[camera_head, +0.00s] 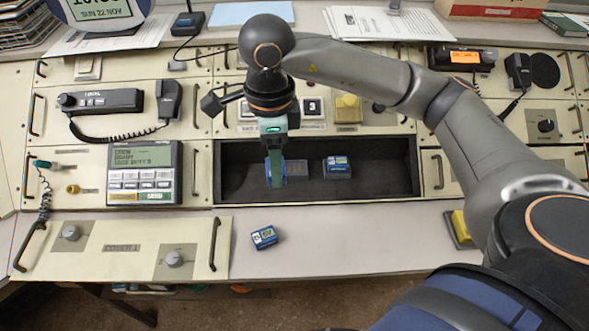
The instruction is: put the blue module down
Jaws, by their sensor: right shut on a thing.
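My right gripper (275,180) points down into the dark open bay (235,155) in the console. It is shut on a blue module (284,172), which is mostly hidden by the fingers. Whether the module touches the bay floor is hard to tell. A grey-blue block with small yellow marks (297,169) shows just right of the fingers. Another blue module (337,168) sits in the bay further right. A blue and white module (263,238) lies tilted on the desk in front of the bay. My left gripper is out of view.
A panel with knobs and handles (120,249) lies on the desk at the left. A keypad display unit (143,172) stands left of the bay. A yellow block (462,228) is beside my right arm.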

